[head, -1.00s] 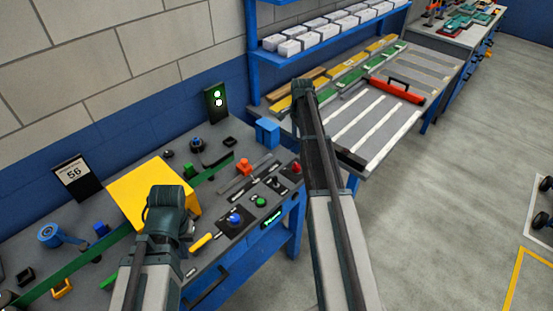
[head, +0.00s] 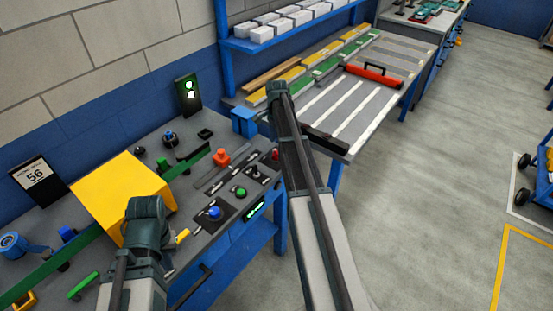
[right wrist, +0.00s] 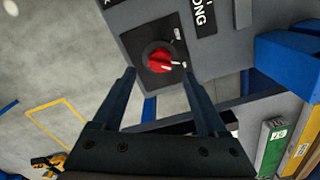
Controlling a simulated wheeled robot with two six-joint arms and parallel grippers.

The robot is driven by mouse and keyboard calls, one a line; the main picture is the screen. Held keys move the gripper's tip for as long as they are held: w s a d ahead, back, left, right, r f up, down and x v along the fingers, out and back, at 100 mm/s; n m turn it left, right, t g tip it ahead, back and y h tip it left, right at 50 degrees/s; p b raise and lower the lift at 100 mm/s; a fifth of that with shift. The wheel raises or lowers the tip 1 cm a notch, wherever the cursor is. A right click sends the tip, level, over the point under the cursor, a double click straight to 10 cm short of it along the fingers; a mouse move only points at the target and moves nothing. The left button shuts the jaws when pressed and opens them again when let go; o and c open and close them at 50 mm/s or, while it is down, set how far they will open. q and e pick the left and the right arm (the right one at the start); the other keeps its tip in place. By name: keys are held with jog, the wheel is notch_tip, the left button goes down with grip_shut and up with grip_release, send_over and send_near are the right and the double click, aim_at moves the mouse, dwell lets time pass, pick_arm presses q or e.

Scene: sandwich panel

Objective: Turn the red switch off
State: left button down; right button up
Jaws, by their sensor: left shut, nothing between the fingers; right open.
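The red switch (right wrist: 160,60) is a round red knob with a pale mark, on a black plate on the grey panel, in the right wrist view. It also shows small in the head view (head: 276,154), close beside my right arm. My right gripper (right wrist: 160,74) is open and empty, its two fingertips either side of the knob in the picture; I cannot tell how far off they are. My left gripper (head: 148,215) is near the yellow box, its fingers mostly hidden behind its own wrist; it is shut and holds nothing.
A blue button (head: 214,212), a green button (head: 240,192) and an orange-red part (head: 222,157) sit on the bench near the switch. A yellow box (head: 112,190) stands at left. A blue block (head: 243,122) stands at the bench's far corner.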

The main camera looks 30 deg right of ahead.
aim_at(277, 152)
notch_tip(277, 152, down, 6)
jog(key=b, duration=0.4)
jog(key=shift+r, duration=0.2)
jog(key=shift+r, duration=0.1)
jog(key=shift+c, duration=0.3)
grip_shut()
